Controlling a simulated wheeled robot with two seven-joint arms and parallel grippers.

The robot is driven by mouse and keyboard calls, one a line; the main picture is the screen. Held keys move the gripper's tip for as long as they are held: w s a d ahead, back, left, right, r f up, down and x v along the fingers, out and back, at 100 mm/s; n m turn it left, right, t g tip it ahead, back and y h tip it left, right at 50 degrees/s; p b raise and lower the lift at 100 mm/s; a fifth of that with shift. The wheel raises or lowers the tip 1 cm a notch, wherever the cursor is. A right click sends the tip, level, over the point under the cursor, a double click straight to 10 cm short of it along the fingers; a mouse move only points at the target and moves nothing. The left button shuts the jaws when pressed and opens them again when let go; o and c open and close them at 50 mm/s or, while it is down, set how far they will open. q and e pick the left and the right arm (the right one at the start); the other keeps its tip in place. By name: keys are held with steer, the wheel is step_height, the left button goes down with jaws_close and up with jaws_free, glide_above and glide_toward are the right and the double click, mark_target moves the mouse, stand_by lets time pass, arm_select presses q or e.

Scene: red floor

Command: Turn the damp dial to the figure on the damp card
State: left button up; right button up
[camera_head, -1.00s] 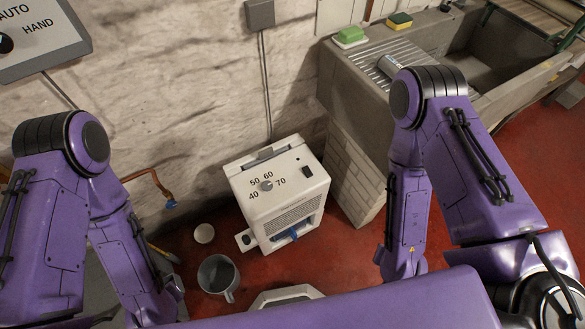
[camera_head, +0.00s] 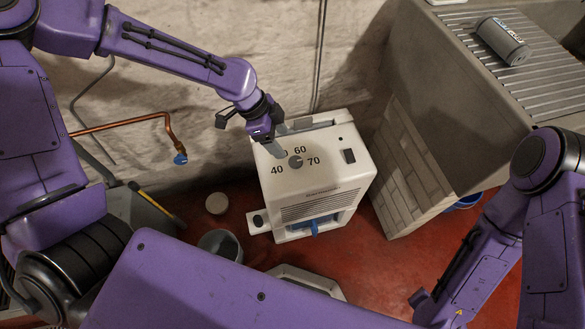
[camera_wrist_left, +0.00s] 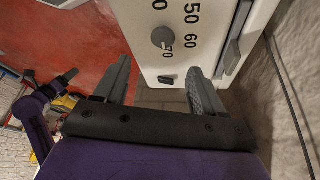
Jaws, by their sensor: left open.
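The damp dial is a small round grey knob (camera_head: 295,162) on the sloping top of a white machine (camera_head: 325,187). I see no damp card.
A copper pipe (camera_head: 125,124) with a blue end juts from the wall. A brick-sided sink unit (camera_head: 412,165) stands at right, with a can (camera_head: 503,40) on top.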

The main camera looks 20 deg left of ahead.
mark_target(295, 161)
arm_select(q)
steer(key=shift+m, duration=0.4)
steer(key=x, duration=0.3)
steer(key=b+x, duration=0.1)
steer(key=x, duration=0.2)
steer(key=b+x, duration=0.1)
steer(key=x, duration=0.2)
steer(key=shift+w+a+f, duration=0.1)
steer(key=shift+w+f, duration=0.05)
steer(key=shift+f, duration=0.3)
steer(key=c, duration=1.1)
